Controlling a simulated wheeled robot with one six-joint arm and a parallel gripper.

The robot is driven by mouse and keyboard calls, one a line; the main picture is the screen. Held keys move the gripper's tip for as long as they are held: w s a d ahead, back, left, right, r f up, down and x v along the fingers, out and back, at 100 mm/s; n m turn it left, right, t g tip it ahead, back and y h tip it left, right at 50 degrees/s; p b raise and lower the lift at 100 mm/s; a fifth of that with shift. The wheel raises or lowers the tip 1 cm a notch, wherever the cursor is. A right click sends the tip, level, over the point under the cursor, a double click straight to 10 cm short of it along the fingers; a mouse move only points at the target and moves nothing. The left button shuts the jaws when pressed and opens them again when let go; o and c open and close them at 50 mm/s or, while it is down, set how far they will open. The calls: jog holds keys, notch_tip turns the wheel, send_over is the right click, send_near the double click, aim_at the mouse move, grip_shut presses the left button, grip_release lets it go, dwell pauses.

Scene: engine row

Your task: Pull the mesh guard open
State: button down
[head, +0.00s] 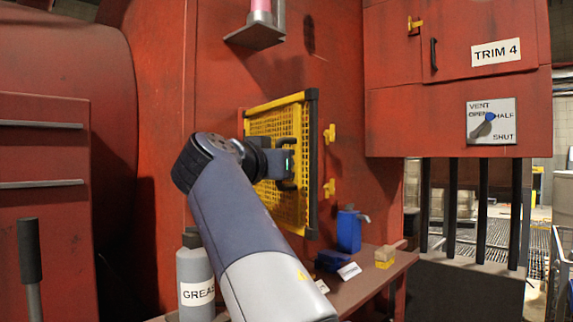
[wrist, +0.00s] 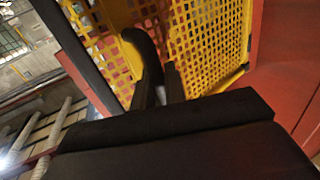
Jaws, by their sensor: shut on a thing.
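The mesh guard (head: 262,122) is a yellow perforated panel with a black right edge on the red engine housing. It also fills the top of the wrist view (wrist: 205,40). My gripper (head: 287,170) is at the guard's right half, in front of the mesh. It is shut on the guard's black handle (wrist: 146,50), which curves up between the gripper and the mesh in the wrist view. My gripper (wrist: 160,92) hides the lower part of the handle. Two yellow brackets (head: 329,134) sit on the red wall just right of the guard's black edge. I cannot tell how far the guard stands open.
A shelf (head: 372,285) below the guard carries a blue can (head: 349,230), a small yellow box (head: 385,257) and a grease bottle (head: 195,275). A bracket (head: 256,36) juts out above. A red cabinet with a vent dial (head: 491,120) stands right.

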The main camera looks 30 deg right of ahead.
jog(key=shift+w+f, duration=0.1)
jog(key=shift+f, duration=0.05)
jog(key=c, duration=1.5)
grip_release()
jog(key=shift+c, duration=0.2)
jog(key=p+v, duration=0.1)
jog(key=v, duration=1)
jog(key=shift+w, duration=0.1)
jog(key=shift+b+x, duration=0.5)
jog(key=shift+x, duration=4.95)
